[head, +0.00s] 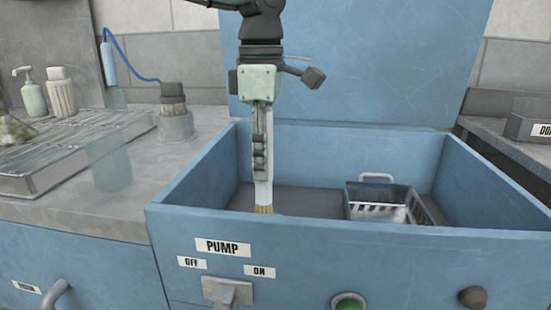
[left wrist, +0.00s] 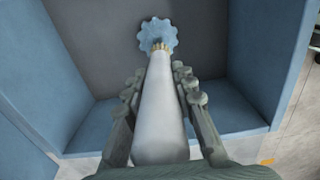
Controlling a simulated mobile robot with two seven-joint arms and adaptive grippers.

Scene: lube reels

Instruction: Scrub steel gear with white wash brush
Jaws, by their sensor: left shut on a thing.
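My left gripper (head: 262,140) is shut on the white wash brush (head: 264,190) and holds it upright, tan bristles down, inside the blue wash basin (head: 180,215). In the left wrist view the white handle (left wrist: 160,115) runs between the fingers (left wrist: 158,112). A toothed, pale blue-grey disc, apparently the steel gear (left wrist: 157,29), lies on the basin floor at the bristle end. The bristles overlap the gear in that view; I cannot tell whether they touch. In the head view the front wall hides the gear. My right gripper is not in view.
A wire basket (head: 383,203) stands in the basin at right. The front panel has a PUMP lever (head: 228,291), a green button (head: 348,303) and a dark knob (head: 473,297).

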